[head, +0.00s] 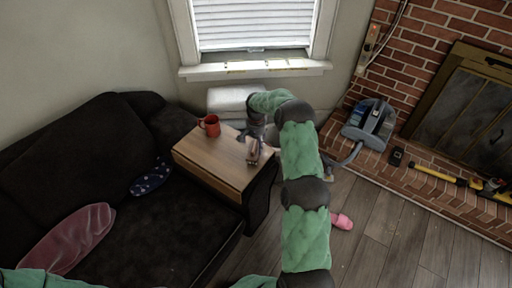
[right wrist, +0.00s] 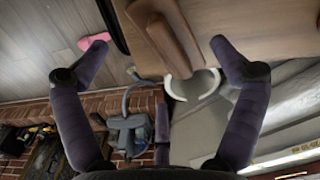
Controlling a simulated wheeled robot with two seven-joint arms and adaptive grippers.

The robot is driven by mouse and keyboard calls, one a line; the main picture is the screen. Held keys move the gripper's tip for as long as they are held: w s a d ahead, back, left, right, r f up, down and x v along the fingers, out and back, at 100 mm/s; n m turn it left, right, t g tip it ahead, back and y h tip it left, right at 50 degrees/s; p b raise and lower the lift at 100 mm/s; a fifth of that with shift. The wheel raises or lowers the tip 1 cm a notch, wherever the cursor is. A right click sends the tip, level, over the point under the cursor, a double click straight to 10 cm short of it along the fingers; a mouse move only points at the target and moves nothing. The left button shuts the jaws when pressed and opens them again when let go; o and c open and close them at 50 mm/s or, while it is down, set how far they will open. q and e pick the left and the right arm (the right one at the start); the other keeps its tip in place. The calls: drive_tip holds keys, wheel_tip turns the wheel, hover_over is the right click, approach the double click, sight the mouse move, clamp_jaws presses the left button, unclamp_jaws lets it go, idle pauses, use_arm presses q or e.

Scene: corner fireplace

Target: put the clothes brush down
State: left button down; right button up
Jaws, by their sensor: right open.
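The clothes brush (head: 253,157) is a brown wooden piece at the right end of the small wooden side table (head: 205,165). In the right wrist view the brush (right wrist: 165,35) shows close up against the wooden tabletop (right wrist: 245,18), near its edge. My right gripper (head: 256,146) is over that end of the table. In the right wrist view its fingers (right wrist: 160,45) are spread wide, one on each side of the brush, with gaps to it. My left gripper is out of view.
A red mug (head: 210,125) stands at the table's back left. A dark sofa (head: 120,190) with cushions adjoins the table. A blue-grey vacuum-like appliance (head: 369,124) stands by the brick fireplace. A pink slipper (head: 342,221) lies on the floor. The tabletop's middle is bare.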

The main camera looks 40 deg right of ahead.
sight(256, 152)
drive_tip(key=shift+r+p, duration=0.5)
drive_tip(key=shift+r, duration=1.8)
drive_tip(key=shift+s+f, duration=0.1)
